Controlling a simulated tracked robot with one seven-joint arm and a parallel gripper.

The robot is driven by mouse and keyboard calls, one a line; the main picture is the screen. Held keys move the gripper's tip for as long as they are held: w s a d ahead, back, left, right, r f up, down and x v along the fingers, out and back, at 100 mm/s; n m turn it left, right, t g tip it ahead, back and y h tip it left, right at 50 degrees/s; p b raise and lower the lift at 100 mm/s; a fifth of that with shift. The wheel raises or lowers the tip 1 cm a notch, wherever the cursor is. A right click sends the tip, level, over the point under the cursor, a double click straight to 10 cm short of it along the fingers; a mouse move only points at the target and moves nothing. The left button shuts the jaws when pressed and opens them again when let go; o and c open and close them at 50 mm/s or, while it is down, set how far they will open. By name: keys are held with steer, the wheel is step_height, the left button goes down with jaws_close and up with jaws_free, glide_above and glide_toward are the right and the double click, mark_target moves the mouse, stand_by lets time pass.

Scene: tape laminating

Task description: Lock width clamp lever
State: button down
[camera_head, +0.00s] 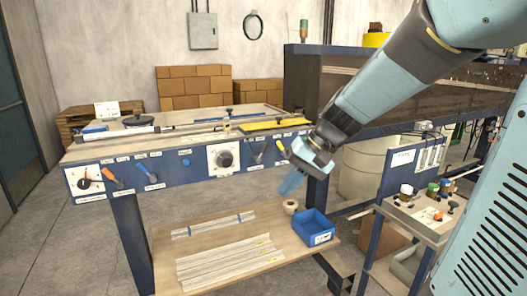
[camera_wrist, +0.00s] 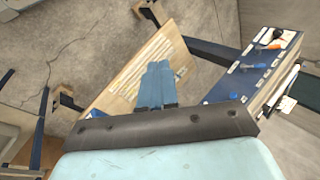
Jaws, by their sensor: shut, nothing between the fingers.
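The laminating table has a blue front panel (camera_head: 185,178) with several levers. An orange lever (camera_head: 114,177) and a blue lever (camera_head: 148,174) are at its left. A dark lever (camera_head: 259,157) and a yellow lever (camera_head: 282,148) are right of the dial (camera_head: 224,158). The labels are too small to read, so I cannot tell which lever is the width clamp. My gripper (camera_head: 289,186) is shut and empty, below and in front of the panel's right end, apart from the levers. The wrist view shows its fingers together (camera_wrist: 157,75), with an orange handle (camera_wrist: 275,44) at the upper right.
Below is a wooden shelf (camera_head: 166,240) with several strips, a tape roll (camera_head: 290,206) and a blue bin (camera_head: 314,228). A side stand (camera_head: 420,222) with small knobs stands at the right. A pale drum (camera_head: 364,172) is behind. The floor at the left is clear.

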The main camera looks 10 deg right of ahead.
steer(key=w+f+m+t+y, duration=0.15)
steer(key=w+y, duration=0.25)
steer(key=w, duration=0.5)
steer(key=w+f+m+t+y, duration=0.1)
steer(key=w+f+m+y, duration=0.2)
steer(key=w, duration=0.6)
steer(key=w+d+f+m+t, duration=0.2)
steer(key=w+d+m+t, duration=0.2)
steer(key=w+d+t, duration=0.1)
steer(key=w+d+f+m+t+y, duration=0.1)
steer(key=w+d+f+m+t, duration=0.2)
steer(key=w+d+t, duration=0.3)
steer(key=w+d+m, duration=0.1)
steer(key=w, duration=0.2)
steer(key=shift+w, duration=0.15)
steer(key=x, duration=1)
steer(key=shift+r, duration=0.15)
